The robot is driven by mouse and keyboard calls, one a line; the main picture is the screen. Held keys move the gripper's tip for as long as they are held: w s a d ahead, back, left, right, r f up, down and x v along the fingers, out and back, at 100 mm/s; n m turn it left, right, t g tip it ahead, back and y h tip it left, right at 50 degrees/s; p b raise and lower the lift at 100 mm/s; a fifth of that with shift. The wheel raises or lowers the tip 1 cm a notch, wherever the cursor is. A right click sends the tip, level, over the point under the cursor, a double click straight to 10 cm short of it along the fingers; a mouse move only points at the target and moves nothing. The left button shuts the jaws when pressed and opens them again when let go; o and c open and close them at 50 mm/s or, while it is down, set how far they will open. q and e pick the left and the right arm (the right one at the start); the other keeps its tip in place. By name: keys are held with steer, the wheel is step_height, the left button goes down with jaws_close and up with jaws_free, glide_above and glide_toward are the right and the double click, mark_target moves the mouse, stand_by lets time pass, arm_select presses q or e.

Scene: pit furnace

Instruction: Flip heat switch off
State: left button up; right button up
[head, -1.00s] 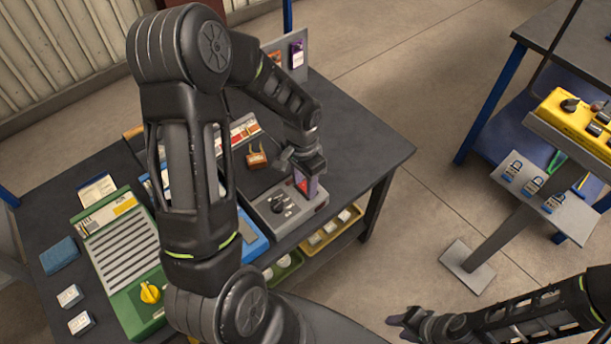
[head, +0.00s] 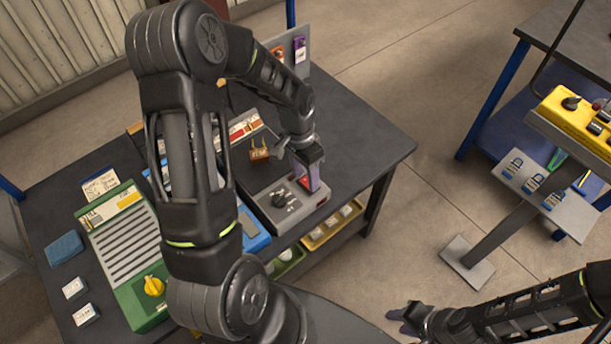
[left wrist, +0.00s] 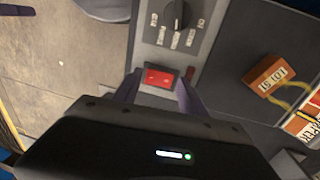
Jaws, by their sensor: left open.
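A grey control box (head: 300,215) sits at the front right of the dark table. It carries a black rotary knob (head: 278,200), which also shows in the left wrist view (left wrist: 177,16), and a lit-looking red rocker switch (left wrist: 159,78). My left gripper (head: 309,184) is open and points down over the box's right end. In the left wrist view, its fingers (left wrist: 159,98) stand on either side of the red switch; I cannot tell whether they touch the box. My right gripper (head: 400,318) is low at the right, away from the table, and its jaws are unclear.
A green unit with a yellow knob (head: 153,286) stands at the left. Yellow and green bins (head: 330,232) sit under the table edge. A yellow control panel (head: 580,118) on a stand is at the right.

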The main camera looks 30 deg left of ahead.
mark_target(303, 181)
arm_select(q)
step_height(303, 181, up, 7)
steer(key=shift+w+a+b, duration=0.15)
steer(key=shift+a+b, duration=0.2)
steer(key=shift+a, duration=0.1)
steer(key=shift+f, duration=0.15)
